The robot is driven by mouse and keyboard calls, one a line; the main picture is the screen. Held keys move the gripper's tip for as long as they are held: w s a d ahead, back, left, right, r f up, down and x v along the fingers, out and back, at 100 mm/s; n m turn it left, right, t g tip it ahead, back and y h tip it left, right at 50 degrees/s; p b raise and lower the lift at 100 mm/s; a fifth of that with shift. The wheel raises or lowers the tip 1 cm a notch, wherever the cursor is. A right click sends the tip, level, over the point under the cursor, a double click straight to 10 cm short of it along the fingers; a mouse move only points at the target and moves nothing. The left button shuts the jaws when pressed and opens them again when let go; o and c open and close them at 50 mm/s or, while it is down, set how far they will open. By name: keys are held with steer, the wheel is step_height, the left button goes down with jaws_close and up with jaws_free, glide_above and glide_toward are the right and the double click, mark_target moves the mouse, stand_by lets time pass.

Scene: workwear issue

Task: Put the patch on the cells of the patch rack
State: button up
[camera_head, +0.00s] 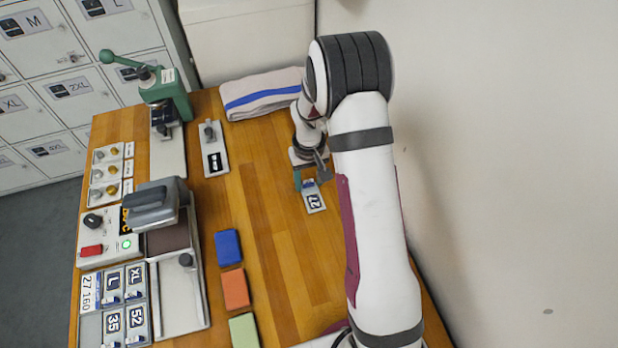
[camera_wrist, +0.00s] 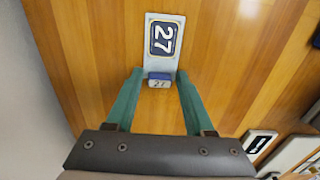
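The patch (camera_head: 315,202) is a pale plate with a dark blue square reading 27, lying on the wooden table. In the wrist view the patch (camera_wrist: 163,39) has a small blue tab (camera_wrist: 159,76) at its near end. My gripper (camera_wrist: 159,72) has green fingers, open, one on each side of the tab with visible gaps. In the head view my gripper (camera_head: 305,182) is at the far end of the patch, partly hidden by my wrist. The patch rack (camera_head: 88,330) is at the table's lower left, labelled 27 160, with patches L, XL, 35 and 52.
A heat press (camera_head: 150,205) stands behind the rack, with a green hand press (camera_head: 165,92) farther back. A folded towel (camera_head: 262,93) lies at the back. Blue (camera_head: 228,246), orange (camera_head: 235,289) and green (camera_head: 244,331) blocks line the middle. A wall is close on the right.

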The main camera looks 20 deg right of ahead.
mark_target(309, 182)
steer(key=shift+o, duration=0.6)
steer(key=shift+r, duration=0.1)
step_height(309, 182, up, 11)
steer(key=s+a+r+m, duration=0.1)
steer(key=s+a+r, duration=0.1)
steer(key=s, duration=0.4)
steer(key=s+a+r+m, duration=0.1)
steer(key=s+r, duration=0.4)
steer(key=s, duration=0.2)
steer(key=s+a+r+m+y, duration=0.1)
steer(key=s+a+r+m, duration=0.1)
steer(key=s, duration=0.4)
steer(key=shift+s+a+r, duration=0.3)
steer(key=shift+s+r, duration=0.1)
steer(key=shift+r, duration=0.5)
steer(key=shift+m+y, duration=0.4)
steer(key=shift+m, duration=0.4)
steer(key=s, duration=0.2)
steer(key=s+a, duration=0.1)
steer(key=s, duration=0.2)
steer(key=s+f, duration=0.1)
steer(key=s, duration=0.2)
steer(key=shift+a, duration=0.35)
steer(key=shift+c, duration=1.3)
